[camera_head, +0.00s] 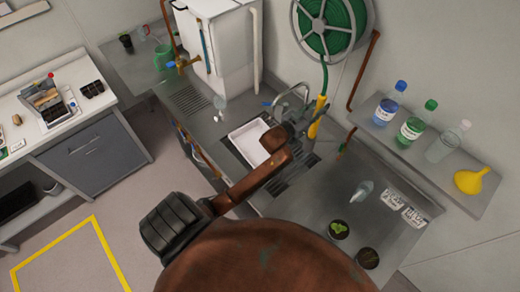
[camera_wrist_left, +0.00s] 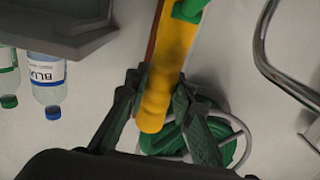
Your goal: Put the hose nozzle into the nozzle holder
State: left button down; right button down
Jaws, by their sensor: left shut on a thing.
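The hose nozzle (camera_head: 318,117) is yellow and stands steeply above the back edge of the sink counter, with a green hose running up from it. My left gripper (camera_head: 303,128) reaches it from the front left. In the left wrist view the left gripper (camera_wrist_left: 158,95) has its dark fingers closed on both sides of the yellow nozzle (camera_wrist_left: 174,55). A green part shows at the nozzle's upper end in that view. I cannot make out the nozzle holder for certain. My right gripper is not in view.
A curved metal tap (camera_head: 293,92) and a white tray (camera_head: 249,142) in the sink lie close to my left gripper. The hose reel (camera_head: 330,25) hangs on the wall above. A wall shelf (camera_head: 455,185) at the right bears bottles and a yellow funnel (camera_head: 471,181).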

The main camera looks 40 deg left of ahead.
pick_arm(q)
jog(key=shift+f+b, duration=0.35)
jog(key=shift+f, duration=0.25)
dwell(0.3)
jog(key=shift+f+b, duration=1)
jog(key=shift+f, duration=1)
jog(key=shift+f+b, duration=0.45)
jog(key=shift+f, duration=0.15)
jog(key=shift+f+b, duration=0.4)
jog(key=shift+f, duration=0.3)
jog(key=shift+f+b, duration=0.4)
jog(key=shift+f, duration=0.3)
